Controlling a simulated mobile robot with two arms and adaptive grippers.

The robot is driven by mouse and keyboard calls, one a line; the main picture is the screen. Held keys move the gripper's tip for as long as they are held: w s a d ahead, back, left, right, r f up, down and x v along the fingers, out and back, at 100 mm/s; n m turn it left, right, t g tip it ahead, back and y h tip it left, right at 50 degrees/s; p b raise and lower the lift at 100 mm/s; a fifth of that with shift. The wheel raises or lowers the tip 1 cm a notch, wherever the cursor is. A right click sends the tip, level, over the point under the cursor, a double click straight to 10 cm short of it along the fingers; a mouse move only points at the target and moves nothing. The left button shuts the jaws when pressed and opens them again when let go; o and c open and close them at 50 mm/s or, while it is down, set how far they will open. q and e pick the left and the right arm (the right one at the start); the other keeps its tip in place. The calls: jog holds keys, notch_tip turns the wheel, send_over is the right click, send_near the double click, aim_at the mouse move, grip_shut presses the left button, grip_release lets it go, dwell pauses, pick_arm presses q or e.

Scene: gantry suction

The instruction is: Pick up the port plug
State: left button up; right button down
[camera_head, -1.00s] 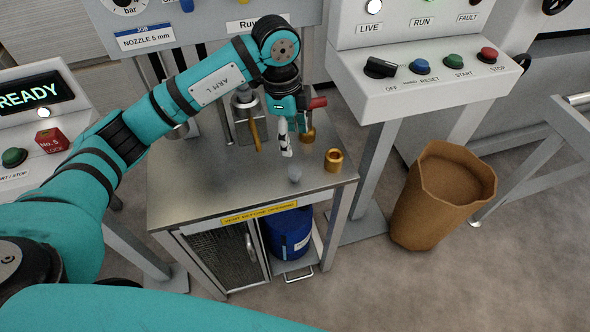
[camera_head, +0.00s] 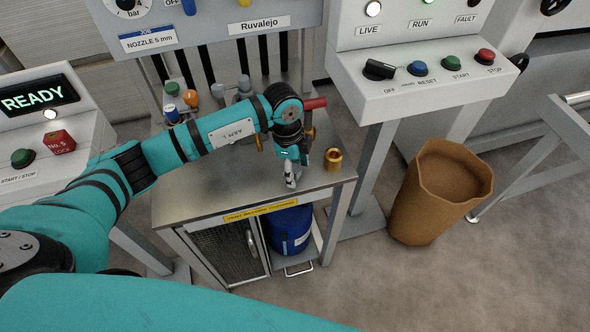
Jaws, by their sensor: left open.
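My left gripper (camera_head: 291,184) is low over the front part of the steel bench top (camera_head: 230,195), fingers pointing down. It is open, and its fingertips are close to the surface. The small grey piece, which I take for the port plug, is hidden now behind or between the fingers. I cannot tell whether they touch it. My right gripper is not in view.
A brass fitting (camera_head: 333,159) stands just right of the gripper. A red-handled part (camera_head: 313,104) is behind it. Bottles and grey cylinders stand at the back left. A brown bin (camera_head: 440,190) is on the floor at right. The bench's front left is clear.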

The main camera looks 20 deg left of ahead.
pick_arm(q)
jog(key=shift+c, duration=0.4)
grip_shut()
jog(key=shift+r, duration=0.2)
